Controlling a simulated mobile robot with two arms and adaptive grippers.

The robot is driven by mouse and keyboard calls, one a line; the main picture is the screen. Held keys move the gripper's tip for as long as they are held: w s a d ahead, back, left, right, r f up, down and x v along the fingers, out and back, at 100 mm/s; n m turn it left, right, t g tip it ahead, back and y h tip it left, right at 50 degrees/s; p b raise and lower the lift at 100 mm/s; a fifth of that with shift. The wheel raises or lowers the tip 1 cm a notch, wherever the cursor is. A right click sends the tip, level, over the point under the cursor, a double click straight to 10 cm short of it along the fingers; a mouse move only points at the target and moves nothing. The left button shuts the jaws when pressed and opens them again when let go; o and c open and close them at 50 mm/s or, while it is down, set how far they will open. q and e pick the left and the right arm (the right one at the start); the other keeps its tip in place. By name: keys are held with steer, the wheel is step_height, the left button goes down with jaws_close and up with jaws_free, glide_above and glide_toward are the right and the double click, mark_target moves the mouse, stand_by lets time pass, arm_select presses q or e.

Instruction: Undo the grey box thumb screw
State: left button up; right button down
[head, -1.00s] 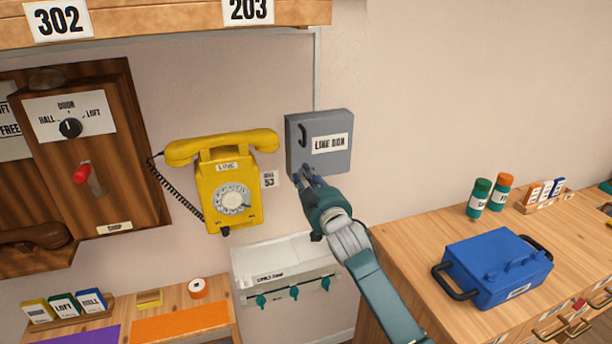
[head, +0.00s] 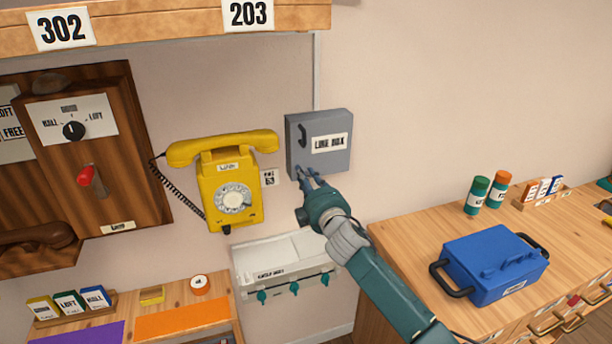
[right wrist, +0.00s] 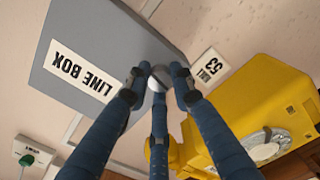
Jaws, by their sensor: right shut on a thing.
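The grey line box (head: 322,158) is fixed to the wall, with a dark curved handle at its upper left; it also shows in the right wrist view (right wrist: 95,45). The thumb screw (right wrist: 158,80) is a small pale round knob at the box's lower edge. My right gripper (head: 306,174) reaches up to the box's lower left in the head view. In the right wrist view its three fingers (right wrist: 158,78) close around the screw, hiding part of it. My left gripper is not in view.
A yellow dial phone (head: 229,190) hangs close left of the box. A white wall unit with teal knobs (head: 290,266) is below. A blue case (head: 493,265) stands on the wooden counter at right. The wall right of the box is bare.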

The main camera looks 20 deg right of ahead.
steer(key=shift+s+a+f+n+p, duration=0.15)
steer(key=shift+n+p, duration=1.2)
steer(key=shift+n, duration=3.25)
steer(key=shift+w+f+n+p, duration=0.1)
steer(key=shift+n+p, duration=1.2)
steer(key=shift+n, duration=3.3)
steer(key=shift+s+f, duration=0.1)
steer(key=c, duration=1.6)
jaws_free()
steer(key=shift+o, duration=0.6)
